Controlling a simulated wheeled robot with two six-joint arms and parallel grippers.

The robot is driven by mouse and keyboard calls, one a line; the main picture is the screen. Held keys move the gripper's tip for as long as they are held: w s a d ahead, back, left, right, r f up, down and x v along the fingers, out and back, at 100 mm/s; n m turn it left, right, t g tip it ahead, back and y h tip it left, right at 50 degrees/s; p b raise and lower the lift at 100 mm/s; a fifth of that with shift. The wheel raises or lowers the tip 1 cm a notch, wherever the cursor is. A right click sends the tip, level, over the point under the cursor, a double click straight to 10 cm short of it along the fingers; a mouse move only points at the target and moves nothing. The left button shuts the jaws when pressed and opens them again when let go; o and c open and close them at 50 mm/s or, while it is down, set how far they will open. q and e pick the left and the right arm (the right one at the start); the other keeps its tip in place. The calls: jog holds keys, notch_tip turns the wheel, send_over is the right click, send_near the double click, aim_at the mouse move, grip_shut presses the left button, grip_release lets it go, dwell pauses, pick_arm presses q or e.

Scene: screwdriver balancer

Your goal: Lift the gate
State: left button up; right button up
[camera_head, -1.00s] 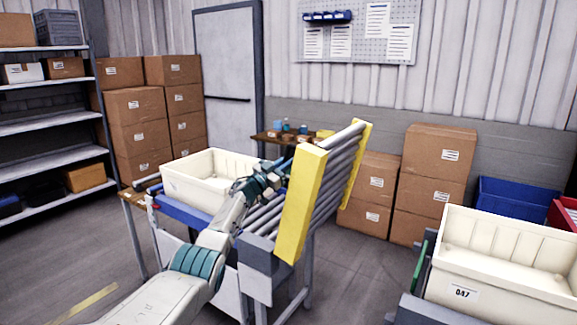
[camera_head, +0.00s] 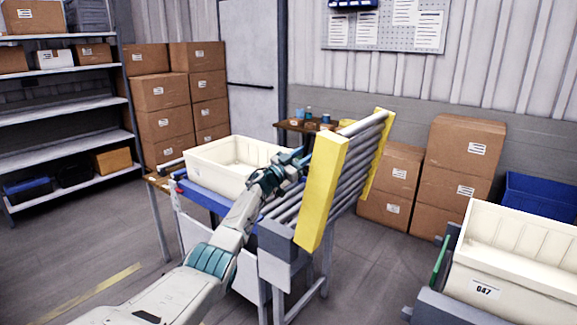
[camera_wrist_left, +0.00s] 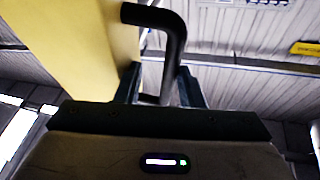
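The gate is a tilted section of grey rollers between yellow side rails (camera_head: 322,190), standing raised at the right end of the roller table. A black bent handle (camera_wrist_left: 172,45) joins its yellow rail (camera_wrist_left: 85,40) in the left wrist view. My left gripper (camera_head: 293,163) is at the gate's near rail in the head view. In the wrist view its two fingers (camera_wrist_left: 163,88) stand on either side of the handle's bar and look shut on it; the contact itself is partly hidden. My right gripper is not in view.
A cream tote (camera_head: 230,165) sits on the table left of the gate. Another cream tote (camera_head: 515,265) labelled 047 stands at the right. Stacked cartons (camera_head: 465,165) and a small bench (camera_head: 297,128) are behind. Floor between the gate and the right tote is clear.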

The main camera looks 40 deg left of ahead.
pick_arm(q)
jog(key=b+v, duration=0.1)
jog(key=v, duration=0.7)
jog(key=shift+s+b, duration=0.3)
jog(key=shift+a, duration=0.15)
jog(key=shift+f, duration=0.1)
